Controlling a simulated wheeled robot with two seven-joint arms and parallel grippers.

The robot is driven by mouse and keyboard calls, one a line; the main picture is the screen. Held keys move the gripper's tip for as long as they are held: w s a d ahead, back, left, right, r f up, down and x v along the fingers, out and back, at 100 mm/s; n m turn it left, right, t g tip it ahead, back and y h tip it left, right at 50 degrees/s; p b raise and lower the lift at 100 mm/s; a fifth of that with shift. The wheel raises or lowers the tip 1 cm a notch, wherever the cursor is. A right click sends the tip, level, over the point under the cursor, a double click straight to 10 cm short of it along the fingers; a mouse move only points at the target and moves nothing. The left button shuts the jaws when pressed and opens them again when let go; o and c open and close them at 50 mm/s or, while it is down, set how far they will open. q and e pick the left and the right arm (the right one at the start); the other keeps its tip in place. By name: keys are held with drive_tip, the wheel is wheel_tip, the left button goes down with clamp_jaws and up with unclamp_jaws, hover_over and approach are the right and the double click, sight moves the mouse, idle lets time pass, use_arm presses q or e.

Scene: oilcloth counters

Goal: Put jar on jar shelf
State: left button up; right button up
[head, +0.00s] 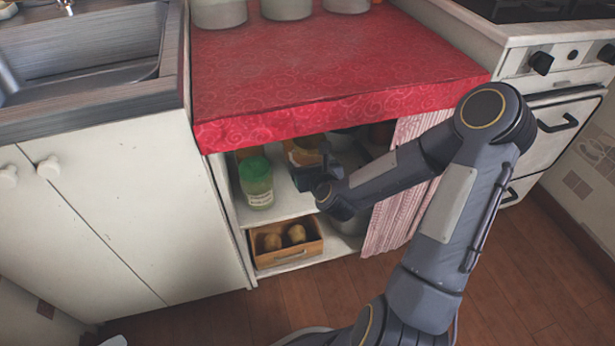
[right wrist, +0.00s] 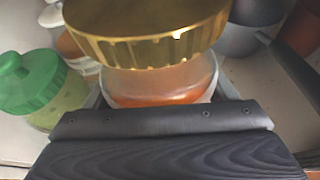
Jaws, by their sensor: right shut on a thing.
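A glass jar with a gold lid and orange contents (right wrist: 160,85) fills the middle of the right wrist view, between the fingers of my right gripper (right wrist: 160,112). My right gripper is shut on this jar. In the head view the jar (head: 303,152) is at the upper shelf under the red counter, partly hidden by my right gripper (head: 308,172). I cannot tell whether its base touches the shelf. The jar shelf (head: 285,206) is white and sits inside the open cabinet. A green-lidded jar (head: 257,182) stands on it to the left; it also shows in the right wrist view (right wrist: 30,85). My left gripper is not in view.
A wooden box (head: 287,243) with potato-like items is on the lower shelf. Pots (right wrist: 242,28) stand behind the jar to the right. A striped curtain (head: 400,215) hangs at the opening's right. The red counter edge (head: 340,120) overhangs the shelf.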

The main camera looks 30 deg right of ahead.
drive_tip(key=shift+w+f+b, duration=0.3)
drive_tip(key=shift+w+f, duration=0.25)
drive_tip(key=shift+w, duration=0.05)
wheel_tip(320, 180, down, 3)
drive_tip(key=shift+w+d+f+b, duration=0.1)
drive_tip(key=shift+b, duration=0.65)
drive_tip(key=shift+f, duration=0.15)
drive_tip(key=o, duration=1.6)
